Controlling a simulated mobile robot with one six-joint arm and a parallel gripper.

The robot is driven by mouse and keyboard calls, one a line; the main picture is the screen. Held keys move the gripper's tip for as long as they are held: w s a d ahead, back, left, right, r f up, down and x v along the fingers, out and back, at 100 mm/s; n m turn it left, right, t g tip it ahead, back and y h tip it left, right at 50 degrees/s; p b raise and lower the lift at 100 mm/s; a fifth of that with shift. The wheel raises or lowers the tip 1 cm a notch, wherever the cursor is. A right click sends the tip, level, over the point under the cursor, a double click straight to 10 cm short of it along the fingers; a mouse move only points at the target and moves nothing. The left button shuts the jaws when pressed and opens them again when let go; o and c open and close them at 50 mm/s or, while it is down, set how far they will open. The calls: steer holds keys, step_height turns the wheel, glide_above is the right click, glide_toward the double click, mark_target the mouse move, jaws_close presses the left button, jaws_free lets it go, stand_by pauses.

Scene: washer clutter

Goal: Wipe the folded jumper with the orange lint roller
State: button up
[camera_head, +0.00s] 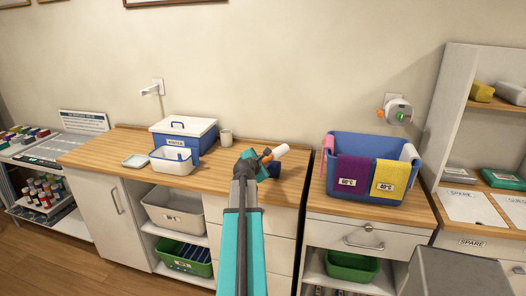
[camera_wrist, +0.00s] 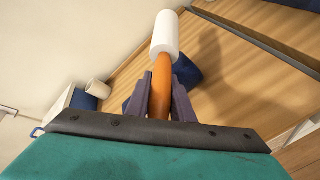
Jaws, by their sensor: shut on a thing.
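My gripper (camera_head: 260,157) is shut on the orange handle of the lint roller (camera_head: 280,151), above the wooden counter. In the wrist view the orange handle stands between the fingers (camera_wrist: 160,98) and the white roller head (camera_wrist: 165,36) points away from my gripper. A dark blue thing (camera_head: 274,170), probably the folded jumper, lies on the counter behind the gripper and roller. It also shows in the wrist view (camera_wrist: 187,69), partly hidden by the handle and fingers. I cannot tell whether the roller touches it; it looks apart.
A white mug (camera_head: 226,138), a blue box with a white lid (camera_head: 184,129) and a white tub (camera_head: 172,164) stand to the left. A blue basket with cloths (camera_head: 341,190) stands on the right-hand unit, past a gap. The counter front is clear.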

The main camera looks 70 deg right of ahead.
steer(key=shift+r+p, duration=1.55)
steer(key=shift+r, duration=0.65)
steer(key=shift+w, duration=0.1)
